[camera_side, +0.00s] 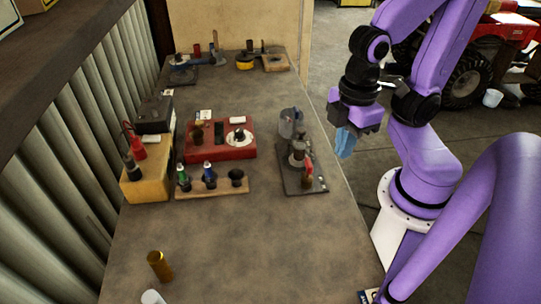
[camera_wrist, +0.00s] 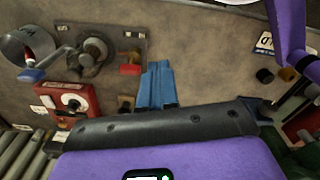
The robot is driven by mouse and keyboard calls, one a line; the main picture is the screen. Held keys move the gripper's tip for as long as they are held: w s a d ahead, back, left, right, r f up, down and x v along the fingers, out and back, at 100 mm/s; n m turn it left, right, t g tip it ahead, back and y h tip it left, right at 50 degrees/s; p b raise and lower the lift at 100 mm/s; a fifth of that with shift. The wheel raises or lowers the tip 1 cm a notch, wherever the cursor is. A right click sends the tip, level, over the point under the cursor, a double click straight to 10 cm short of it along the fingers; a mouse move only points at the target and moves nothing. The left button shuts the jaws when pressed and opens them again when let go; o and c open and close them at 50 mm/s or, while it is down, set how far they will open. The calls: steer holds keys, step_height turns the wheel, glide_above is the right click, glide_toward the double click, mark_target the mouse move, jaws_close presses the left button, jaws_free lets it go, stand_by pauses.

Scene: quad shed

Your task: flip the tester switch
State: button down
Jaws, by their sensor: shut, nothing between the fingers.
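The tester appears to be the red box (camera_side: 218,152) in the middle of the bench. I cannot tell for sure which part is the switch. In the wrist view the red box (camera_wrist: 50,93) is at the left, partly hidden by my gripper's body. My gripper (camera_side: 345,143) is shut and empty, above the bench's right edge and well right of the box. Its blue fingers (camera_wrist: 156,84) also show in the wrist view.
A grey plate (camera_side: 315,187) with a clamp-like fixture and red-handled part stands between the box and my gripper. A wooden rack (camera_side: 210,188) with small bottles is in front of the box. The near bench is mostly clear.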

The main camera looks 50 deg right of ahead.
step_height(320, 180, up, 5)
steer(key=n, duration=1.4)
glide_above(233, 120)
step_height(233, 120, down, 14)
